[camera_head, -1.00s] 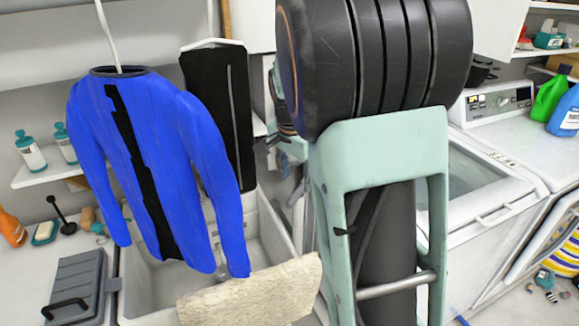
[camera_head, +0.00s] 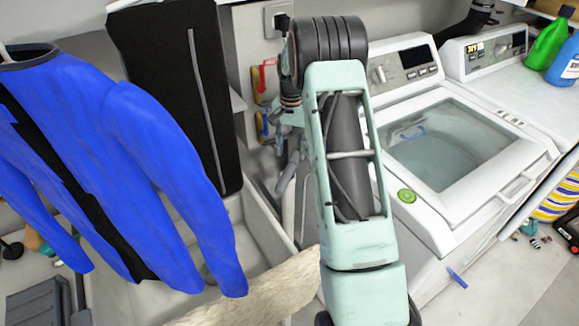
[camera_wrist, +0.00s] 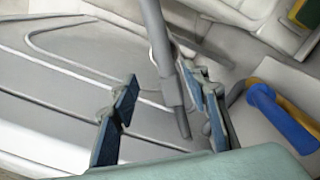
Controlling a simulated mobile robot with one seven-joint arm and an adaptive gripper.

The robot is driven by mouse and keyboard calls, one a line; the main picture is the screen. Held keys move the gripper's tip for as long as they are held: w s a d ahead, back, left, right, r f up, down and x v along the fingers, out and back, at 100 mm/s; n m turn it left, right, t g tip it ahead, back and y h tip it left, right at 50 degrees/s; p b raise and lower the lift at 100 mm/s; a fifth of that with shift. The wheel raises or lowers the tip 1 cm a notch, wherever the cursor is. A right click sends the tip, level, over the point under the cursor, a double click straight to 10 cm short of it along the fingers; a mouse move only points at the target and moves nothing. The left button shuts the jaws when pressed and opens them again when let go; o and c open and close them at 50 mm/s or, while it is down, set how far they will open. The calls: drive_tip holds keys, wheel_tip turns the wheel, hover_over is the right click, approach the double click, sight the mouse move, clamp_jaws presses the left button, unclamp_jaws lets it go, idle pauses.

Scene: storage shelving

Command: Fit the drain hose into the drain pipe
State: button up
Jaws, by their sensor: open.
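My gripper (camera_wrist: 163,80) is open in the wrist view, with a blue-padded finger on each side. A grey hose (camera_wrist: 158,40) comes down from the top between the fingers, nearer the right one, and ends in a narrower tip (camera_wrist: 183,125). A gap shows on its left side; I cannot tell if it touches the right finger. In the head view my arm hides the fingers. Grey tubing (camera_head: 287,172) shows just left of my arm, behind the sink. I cannot tell for certain which part is the drain pipe.
Red-handled (camera_head: 269,75) and blue-handled (camera_head: 264,128) valves are on the wall left of my arm; a blue handle (camera_wrist: 268,100) is right of my gripper. A top-loading washer (camera_head: 470,140) stands at right.

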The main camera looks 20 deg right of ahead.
sight(289, 168)
wheel_tip(289, 168, down, 3)
drive_tip(key=shift+f, duration=0.1)
drive_tip(key=shift+w+a+f+p, duration=0.15)
drive_tip(key=shift+f+p, duration=0.2)
drive_tip(key=shift+f, duration=1)
drive_tip(key=shift+w+a+f+p, duration=0.1)
drive_tip(key=shift+f+p, duration=0.25)
drive_tip(key=shift+f, duration=0.95)
clamp_jaws()
